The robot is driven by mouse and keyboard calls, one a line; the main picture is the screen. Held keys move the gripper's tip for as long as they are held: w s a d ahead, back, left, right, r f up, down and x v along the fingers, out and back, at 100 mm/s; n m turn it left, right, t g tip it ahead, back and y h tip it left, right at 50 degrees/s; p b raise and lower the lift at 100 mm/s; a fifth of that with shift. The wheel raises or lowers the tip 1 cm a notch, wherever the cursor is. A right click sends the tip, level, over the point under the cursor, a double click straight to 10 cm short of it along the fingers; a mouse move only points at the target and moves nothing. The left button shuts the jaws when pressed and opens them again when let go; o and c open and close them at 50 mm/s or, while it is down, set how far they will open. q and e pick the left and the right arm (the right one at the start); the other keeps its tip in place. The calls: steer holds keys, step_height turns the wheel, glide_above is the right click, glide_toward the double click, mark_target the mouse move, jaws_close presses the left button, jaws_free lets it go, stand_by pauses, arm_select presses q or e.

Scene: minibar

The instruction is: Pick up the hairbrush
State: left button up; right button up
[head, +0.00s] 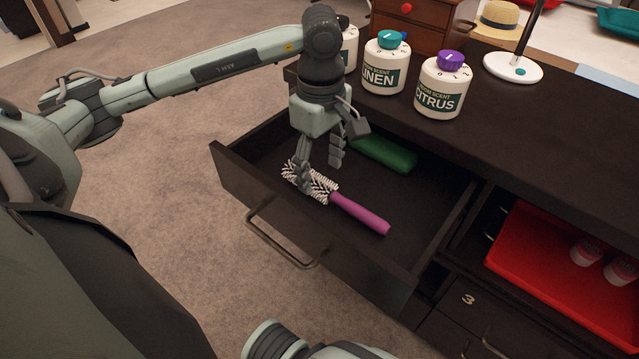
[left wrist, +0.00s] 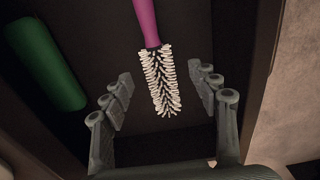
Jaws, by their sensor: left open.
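The hairbrush (head: 358,212) lies in the open drawer (head: 419,219). It has a pink-purple handle and a head of white bristles. My left gripper (head: 320,175) points down into the drawer over the bristle head, partly hiding it in the head view. In the left wrist view, the hairbrush (left wrist: 160,75) shows with its bristle head between the two spread fingers of my left gripper (left wrist: 160,98). Gaps show on both sides, so the gripper is open and empty. My right gripper is not in view.
A green object (head: 385,154) lies behind the brush in the drawer and shows in the left wrist view (left wrist: 45,63). LINEN (head: 385,68) and CITRUS (head: 440,88) scent containers stand on the dark top. A red tray (head: 540,262) sits at right.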

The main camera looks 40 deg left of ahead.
mark_target(321, 181)
arm_select(q)
step_height(321, 181, down, 5)
steer(key=shift+w+a+r, duration=0.1)
steer(key=shift+w+r, duration=0.05)
steer(key=shift+r, duration=0.05)
steer(key=shift+c, duration=0.2)
steer(key=c, duration=1.3)
steer(key=shift+o, duration=0.2)
steer(key=shift+r, duration=0.1)
